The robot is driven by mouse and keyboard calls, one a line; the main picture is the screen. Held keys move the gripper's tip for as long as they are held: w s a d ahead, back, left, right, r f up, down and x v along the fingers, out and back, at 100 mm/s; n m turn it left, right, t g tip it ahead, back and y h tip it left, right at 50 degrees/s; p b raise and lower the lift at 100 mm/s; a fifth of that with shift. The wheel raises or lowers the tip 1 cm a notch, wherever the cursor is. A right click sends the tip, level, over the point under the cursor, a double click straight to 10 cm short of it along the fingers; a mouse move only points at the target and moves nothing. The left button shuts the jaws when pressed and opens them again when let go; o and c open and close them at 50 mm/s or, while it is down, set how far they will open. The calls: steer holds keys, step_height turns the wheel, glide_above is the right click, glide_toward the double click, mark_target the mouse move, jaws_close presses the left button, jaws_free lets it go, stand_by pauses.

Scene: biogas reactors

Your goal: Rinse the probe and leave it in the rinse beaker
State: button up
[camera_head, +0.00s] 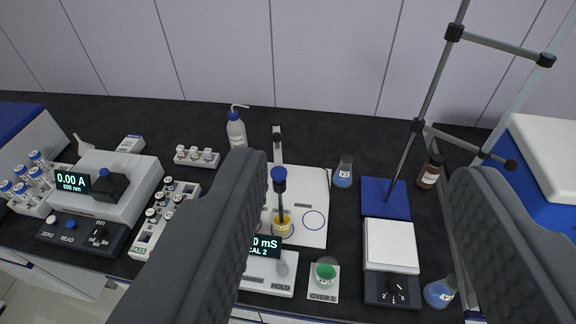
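My gripper (375,175) is open and empty, its two dark grey fingers wide apart in the foreground. The probe (281,203), a dark stick with a blue cap, stands upright between the fingers in the picture, beyond them. Its lower end is at a small beaker of yellow liquid (283,229) on a white board (318,186). The meter (265,247) in front of it shows a partly covered mS reading and "CAL 2". A white wash bottle (236,130) with a blue cap stands behind. I cannot identify the rinse beaker; the left finger hides part of the board.
Right are a flask (343,173), a stirrer plate (391,246), a tall stand (386,199) and a brown bottle (430,172). A green cup (325,273) sits in front. Vial racks (160,214) and a photometer (115,184) are left.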

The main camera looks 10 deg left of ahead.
steer(key=w+d+f+n+p, duration=0.1)
steer(key=w+d+f+p, duration=0.1)
steer(key=w+f, duration=0.35)
steer(key=w+d+f+p, duration=0.1)
steer(key=w+d+f, duration=0.15)
steer(key=w, duration=0.55)
steer(key=n+t+y+p, duration=0.1)
steer(key=n+y+p, duration=0.3)
steer(key=y+p, duration=0.4)
glide_toward(281, 181)
steer(key=p+x, duration=0.1)
steer(key=x, duration=1.1)
steer(key=shift+d+p, duration=0.1)
steer(key=shift+p, duration=0.2)
